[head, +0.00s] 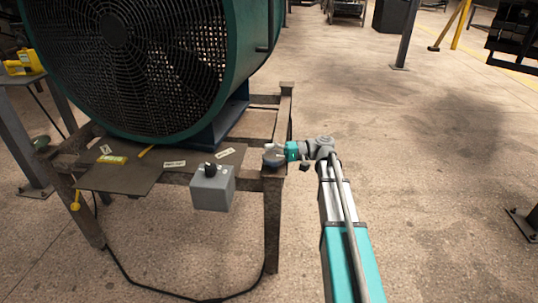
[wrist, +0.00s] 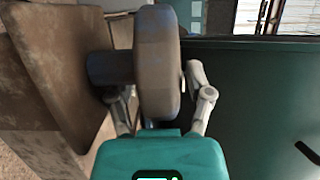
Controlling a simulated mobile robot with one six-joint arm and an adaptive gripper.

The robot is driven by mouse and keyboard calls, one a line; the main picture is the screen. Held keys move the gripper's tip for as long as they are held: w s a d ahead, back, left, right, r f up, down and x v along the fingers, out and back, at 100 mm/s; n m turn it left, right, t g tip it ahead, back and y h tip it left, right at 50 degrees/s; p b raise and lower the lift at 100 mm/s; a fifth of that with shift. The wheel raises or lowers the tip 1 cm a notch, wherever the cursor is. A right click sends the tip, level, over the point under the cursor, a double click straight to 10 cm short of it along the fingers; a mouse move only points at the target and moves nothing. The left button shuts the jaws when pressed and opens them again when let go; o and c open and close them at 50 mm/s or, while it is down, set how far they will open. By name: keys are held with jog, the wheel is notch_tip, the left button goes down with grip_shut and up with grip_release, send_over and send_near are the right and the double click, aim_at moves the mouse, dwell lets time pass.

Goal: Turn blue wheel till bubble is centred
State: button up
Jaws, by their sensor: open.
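The blue wheel (head: 272,161), worn and blue-grey, is at the front right corner of the fan's stand. In the wrist view the wheel (wrist: 158,65) stands edge-on between my gripper's two fingers, its shaft leading left to a rusty plate. My gripper (head: 277,153) is open around the wheel; in the wrist view my gripper (wrist: 150,84) has one finger on each side, and I cannot tell whether either touches. A small yellow piece, perhaps the level (head: 112,160), lies on the plate below the fan. Its bubble is too small to make out.
A large green fan (head: 115,60) fills the upper left on a rusty stand (head: 272,225). A grey box with a black knob (head: 212,190) hangs at the stand's front, left of my gripper. Labels lie on the dark plate (head: 135,178).

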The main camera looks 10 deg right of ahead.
grip_shut()
dwell(0.4)
